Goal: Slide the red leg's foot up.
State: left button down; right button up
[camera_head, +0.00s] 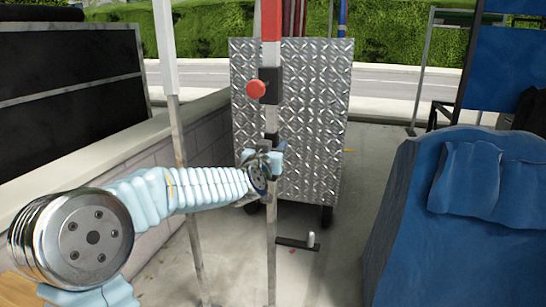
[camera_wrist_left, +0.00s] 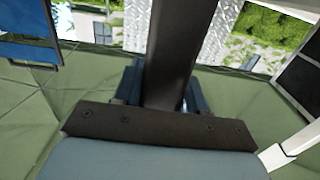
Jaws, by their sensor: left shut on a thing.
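The red leg (camera_head: 271,20) stands upright in the middle of the head view, with a black clamp and a red knob (camera_head: 255,90) on it. Its thin grey foot (camera_head: 271,235) runs from the clamp down toward the floor. My left gripper (camera_head: 264,163) is shut on the foot, a little below the clamp. In the left wrist view, the foot (camera_wrist_left: 172,60) looks dark and passes between my gripper's fingers (camera_wrist_left: 158,92). The gripper hides part of the foot. My right gripper is not in view.
A white leg (camera_head: 166,55) with a grey lower pole stands left of the red leg. A diamond-plate metal cart (camera_head: 318,120) is close behind. A blue draped cover (camera_head: 410,215) fills the right side. A low wall (camera_head: 150,165) runs along the left. A small black piece (camera_head: 297,243) lies on the floor.

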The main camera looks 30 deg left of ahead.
pick_arm(q)
jog(key=shift+r, duration=0.75)
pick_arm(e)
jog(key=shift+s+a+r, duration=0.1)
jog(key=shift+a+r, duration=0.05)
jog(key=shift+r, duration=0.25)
pick_arm(q)
jog(key=c, duration=0.7)
grip_release()
jog(key=shift+c, duration=0.2)
jog(key=shift+f, duration=0.2)
jog(key=shift+s, duration=0.1)
jog(key=shift+s+d, duration=0.15)
jog(key=shift+s, duration=0.25)
jog(key=b+v, duration=0.1)
jog(key=v, duration=1.2)
jog(key=shift+f, duration=0.1)
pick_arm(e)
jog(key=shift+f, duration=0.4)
pick_arm(q)
jog(key=shift+w, duration=0.15)
